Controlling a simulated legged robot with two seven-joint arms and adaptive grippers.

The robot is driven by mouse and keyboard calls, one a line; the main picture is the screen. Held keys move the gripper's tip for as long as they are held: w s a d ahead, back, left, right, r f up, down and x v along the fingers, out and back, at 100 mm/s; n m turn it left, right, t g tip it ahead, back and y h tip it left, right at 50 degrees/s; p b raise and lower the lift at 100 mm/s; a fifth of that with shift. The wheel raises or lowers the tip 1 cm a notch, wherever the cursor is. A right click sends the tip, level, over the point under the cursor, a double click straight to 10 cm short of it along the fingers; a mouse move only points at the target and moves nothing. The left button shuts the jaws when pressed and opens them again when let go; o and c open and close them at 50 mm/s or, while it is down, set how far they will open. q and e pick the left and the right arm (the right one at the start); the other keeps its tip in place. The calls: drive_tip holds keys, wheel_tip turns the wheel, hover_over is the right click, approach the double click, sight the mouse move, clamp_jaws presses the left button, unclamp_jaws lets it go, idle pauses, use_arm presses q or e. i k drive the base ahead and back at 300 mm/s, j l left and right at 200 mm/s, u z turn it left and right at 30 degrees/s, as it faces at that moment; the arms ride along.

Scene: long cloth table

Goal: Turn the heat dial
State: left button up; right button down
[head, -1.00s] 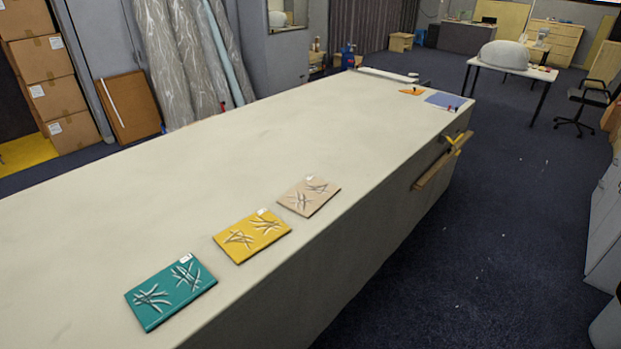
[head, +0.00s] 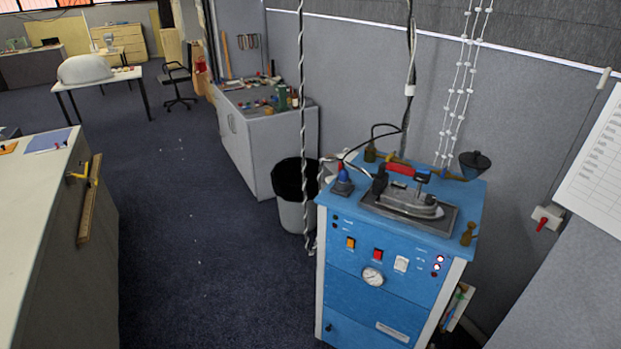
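A blue steam-iron station (head: 395,270) stands at the right in the head view. An iron (head: 410,197) with a red and dark handle rests on a dark plate on its top. The front panel carries an orange switch (head: 351,243), a red switch (head: 378,255), a white switch (head: 401,264) and a round white gauge (head: 373,276). Small red lights (head: 437,263) glow at the panel's right. I cannot tell which part, if any, is the heat dial; details on the iron are too small. Neither of my grippers is in view.
The long cloth table (head: 30,230) stands at the left. Open blue carpet (head: 185,230) lies between it and the station. A bin (head: 294,195) and a grey cabinet (head: 268,140) stand behind the station. Cords hang above, and a grey wall (head: 530,100) is close behind.

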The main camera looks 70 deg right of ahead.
sight(430, 199)
drive_tip(key=z, duration=4)
drive_tip(key=j+z, duration=0.35)
drive_tip(key=k+j+z, duration=0.1)
drive_tip(key=j+z, duration=0.2)
drive_tip(key=j, duration=0.2)
drive_tip(key=k+j+z, duration=0.15)
drive_tip(key=j+z, duration=0.2)
drive_tip(key=k+j+z, duration=0.15)
drive_tip(key=j+z, duration=0.15)
drive_tip(key=j, duration=0.2)
drive_tip(key=k+j+z, duration=0.2)
drive_tip(key=j+z, duration=0.15)
